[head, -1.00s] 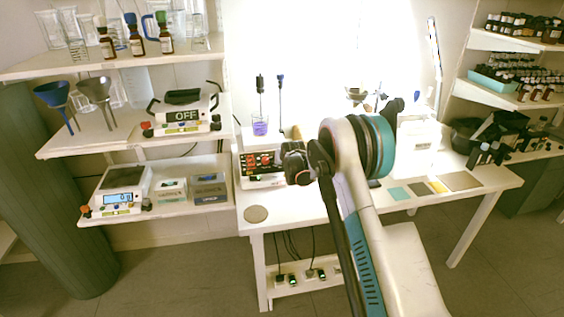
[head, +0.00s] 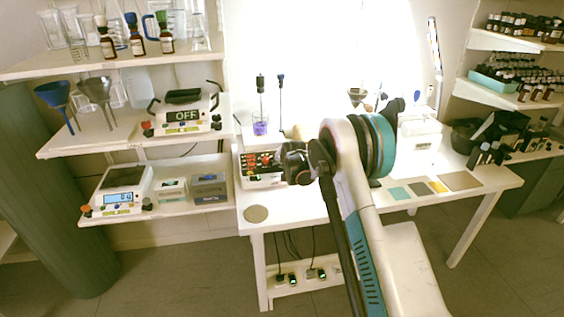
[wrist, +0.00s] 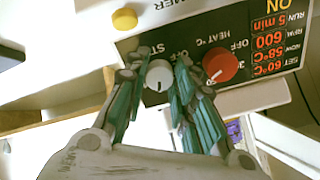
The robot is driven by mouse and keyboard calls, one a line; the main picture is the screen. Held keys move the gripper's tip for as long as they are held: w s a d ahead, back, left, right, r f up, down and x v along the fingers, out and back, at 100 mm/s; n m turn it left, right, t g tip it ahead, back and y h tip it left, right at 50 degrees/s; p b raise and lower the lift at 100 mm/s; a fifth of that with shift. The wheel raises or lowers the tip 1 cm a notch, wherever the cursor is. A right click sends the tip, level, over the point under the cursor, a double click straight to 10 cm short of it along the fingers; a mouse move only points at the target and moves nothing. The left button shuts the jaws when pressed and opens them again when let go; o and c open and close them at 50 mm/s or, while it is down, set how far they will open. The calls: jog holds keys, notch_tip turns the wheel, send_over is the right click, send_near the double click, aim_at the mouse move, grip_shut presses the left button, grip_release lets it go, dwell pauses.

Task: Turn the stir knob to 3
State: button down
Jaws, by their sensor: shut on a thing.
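The stirrer (head: 262,168) stands on the white table with a dark front panel (wrist: 276,45). In the wrist view the panel appears upside down. The grey-white stir knob (wrist: 158,76) has a dark pointer line at its lower side in that picture. My gripper (wrist: 161,78) has its teal-sided fingers on both sides of this knob and is shut on it. The fingers hide most of the scale around the knob, so its setting is unreadable. In the head view my wrist covers the right part of the panel and the fingertips cannot be made out.
A red heat knob (wrist: 220,65) sits close beside the right finger in the wrist view. A yellow button (wrist: 124,19) is on the other side. The display (wrist: 270,42) reads 600 for speed. A beaker of purple liquid (head: 260,128) stands above the stirrer.

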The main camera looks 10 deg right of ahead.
jog(key=c, duration=1.3)
grip_release()
jog(key=v, duration=1.2)
